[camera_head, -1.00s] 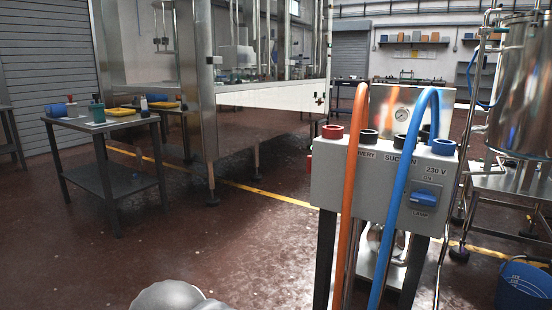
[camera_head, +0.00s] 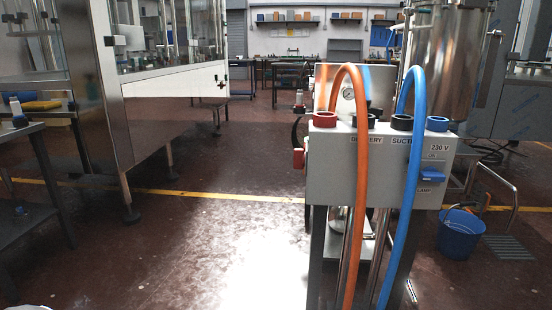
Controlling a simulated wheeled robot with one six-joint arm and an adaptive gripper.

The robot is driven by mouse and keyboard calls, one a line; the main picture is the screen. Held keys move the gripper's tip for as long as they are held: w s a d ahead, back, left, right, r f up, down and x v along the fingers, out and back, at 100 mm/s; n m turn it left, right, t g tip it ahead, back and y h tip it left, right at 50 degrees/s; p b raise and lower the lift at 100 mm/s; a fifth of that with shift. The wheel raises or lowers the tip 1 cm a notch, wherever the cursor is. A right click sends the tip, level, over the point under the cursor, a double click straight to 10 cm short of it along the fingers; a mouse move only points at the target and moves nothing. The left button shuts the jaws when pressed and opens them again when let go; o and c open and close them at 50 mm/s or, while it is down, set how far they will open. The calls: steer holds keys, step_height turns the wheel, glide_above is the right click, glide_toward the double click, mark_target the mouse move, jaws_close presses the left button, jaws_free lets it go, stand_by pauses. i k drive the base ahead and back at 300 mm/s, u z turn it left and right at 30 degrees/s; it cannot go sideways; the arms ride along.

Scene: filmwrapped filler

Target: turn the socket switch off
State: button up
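The socket switch (camera_head: 440,173) is a blue part on the right of the front face of a grey box (camera_head: 328,178). It sits below the labels "230 V" and "ON" and above the label "LAMP". It sticks out from the face; I cannot tell its exact setting. The box stands on dark legs at the right of the head view. My gripper is not in view, and nothing is seen touching the switch.
An orange hose (camera_head: 361,220) and a blue hose (camera_head: 401,210) arch over the box and hang in front, the blue one just left of the switch. A blue bucket (camera_head: 460,236) stands on the floor behind right. The floor left of the box is clear.

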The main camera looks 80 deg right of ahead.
mark_target(299, 161)
steer(key=z, duration=2.3)
steer(key=k, duration=0.6)
steer(key=u, duration=0.85)
steer(key=i, duration=1.3)
steer(key=z, duration=0.9)
